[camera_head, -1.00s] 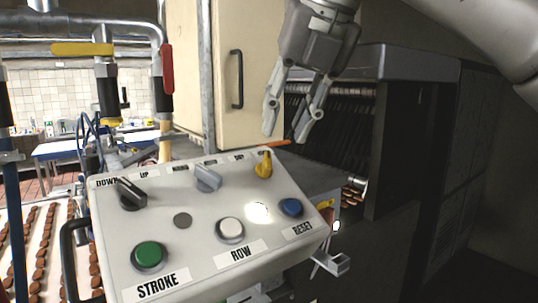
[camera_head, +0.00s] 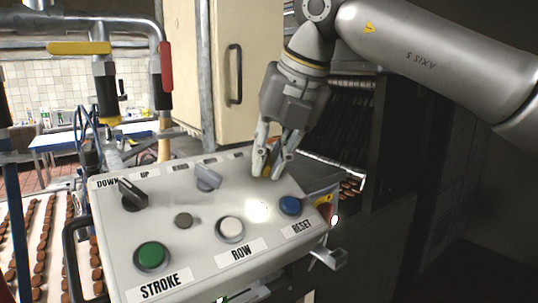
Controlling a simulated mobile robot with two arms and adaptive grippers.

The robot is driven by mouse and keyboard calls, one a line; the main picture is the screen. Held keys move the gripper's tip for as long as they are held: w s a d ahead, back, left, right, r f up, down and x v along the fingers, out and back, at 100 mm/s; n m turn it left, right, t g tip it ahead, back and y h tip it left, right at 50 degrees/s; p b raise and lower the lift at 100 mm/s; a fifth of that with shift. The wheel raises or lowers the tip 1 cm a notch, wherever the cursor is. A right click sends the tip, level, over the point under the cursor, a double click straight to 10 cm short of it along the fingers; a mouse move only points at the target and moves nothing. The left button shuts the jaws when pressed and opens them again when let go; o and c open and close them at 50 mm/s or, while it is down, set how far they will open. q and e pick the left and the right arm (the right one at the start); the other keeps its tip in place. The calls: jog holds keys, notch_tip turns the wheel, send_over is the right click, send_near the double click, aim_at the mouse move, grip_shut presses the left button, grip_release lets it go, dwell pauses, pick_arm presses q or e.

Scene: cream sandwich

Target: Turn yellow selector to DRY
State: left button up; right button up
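The yellow selector (camera_head: 267,171) is on the top right of the sloping control panel (camera_head: 195,250). It shows only as a small yellow patch between the fingers of my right gripper (camera_head: 267,170). The fingers point down and straddle the selector, with the tips close to the panel face. I cannot tell whether they press on it. The selector's angle and the labels behind the gripper, DRY among them, are hidden or unreadable. My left gripper is not in view.
A black selector (camera_head: 132,192) and a grey selector (camera_head: 208,177) sit left of the yellow one. Green (camera_head: 151,255), white (camera_head: 231,229) and blue (camera_head: 290,205) buttons lie below. A cream cabinet door (camera_head: 245,60) stands behind; pipes with valve handles rise at the left.

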grip_shut()
jog(key=shift+n, duration=0.3)
jog(key=n, duration=0.4)
jog(key=shift+n, duration=0.3)
jog(key=n+p, duration=0.1)
jog(key=n, duration=0.2)
jog(key=shift+h, duration=0.3)
jog(key=shift+f+n, duration=0.1)
jog(key=shift+n, duration=1.7)
jog(key=o, duration=0.5)
grip_release()
jog(key=shift+t, duration=0.3)
jog(key=shift+o, duration=0.2)
